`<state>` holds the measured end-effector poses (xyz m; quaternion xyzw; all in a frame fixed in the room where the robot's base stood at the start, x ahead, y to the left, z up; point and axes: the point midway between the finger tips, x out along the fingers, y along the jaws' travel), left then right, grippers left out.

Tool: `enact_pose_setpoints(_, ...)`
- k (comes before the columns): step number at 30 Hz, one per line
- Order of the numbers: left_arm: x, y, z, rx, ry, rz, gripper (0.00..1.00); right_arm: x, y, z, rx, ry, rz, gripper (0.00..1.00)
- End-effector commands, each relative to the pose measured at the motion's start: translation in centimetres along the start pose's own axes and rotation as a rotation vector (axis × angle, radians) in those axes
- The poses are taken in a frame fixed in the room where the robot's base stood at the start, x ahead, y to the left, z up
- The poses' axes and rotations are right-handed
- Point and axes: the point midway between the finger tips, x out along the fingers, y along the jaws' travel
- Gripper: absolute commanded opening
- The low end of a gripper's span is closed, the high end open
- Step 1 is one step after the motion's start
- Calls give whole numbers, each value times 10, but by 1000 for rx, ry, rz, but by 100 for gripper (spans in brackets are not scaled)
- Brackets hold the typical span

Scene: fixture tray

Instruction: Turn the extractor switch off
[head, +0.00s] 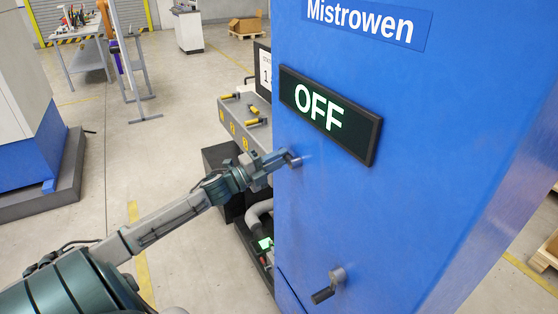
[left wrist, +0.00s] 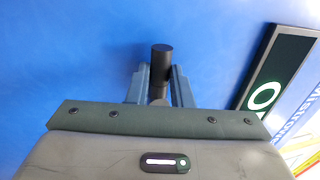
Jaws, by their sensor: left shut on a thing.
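The tall blue cabinet (head: 420,190) carries a dark display (head: 330,115) that reads OFF in lit letters. A small switch handle (head: 294,160) sticks out of the cabinet's face, below and left of the display. My left gripper (head: 281,161) is shut on it. In the left wrist view the handle's dark end (left wrist: 161,55) shows between the two fingers of the left gripper (left wrist: 160,80), against the blue panel. Part of the handle is hidden by the fingers. My right gripper is in neither view.
A second handle (head: 328,285) stands out lower on the cabinet face. A grey bench with yellow-handled items (head: 245,112) is left of the cabinet, with a grey hose (head: 258,213) below. Open floor (head: 150,165) lies further left. A blue-and-white machine (head: 30,150) stands far left.

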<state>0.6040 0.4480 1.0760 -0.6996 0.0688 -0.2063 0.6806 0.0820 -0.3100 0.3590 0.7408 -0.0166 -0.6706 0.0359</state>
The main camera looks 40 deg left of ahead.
Motion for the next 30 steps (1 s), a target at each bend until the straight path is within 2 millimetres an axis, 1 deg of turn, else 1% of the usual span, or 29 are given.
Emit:
enact_pose_setpoints(11, 0, 1, 0, 6, 1, 2, 0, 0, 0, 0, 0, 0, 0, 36)
enact_pose_setpoints(12, 0, 1, 0, 6, 1, 2, 27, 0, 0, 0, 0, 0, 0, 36)
enact_pose_setpoints(14, 0, 1, 0, 5, 1, 1, 39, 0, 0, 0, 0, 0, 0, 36)
enact_pose_setpoints(15, 0, 1, 0, 5, 1, 1, 41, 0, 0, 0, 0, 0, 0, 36)
enact_pose_setpoints(24, -1, 0, 0, 4, 1, 1, 41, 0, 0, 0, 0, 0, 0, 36)
enact_pose_setpoints(30, -9, 1, -1, 3, 6, 3, 41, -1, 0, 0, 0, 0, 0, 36)
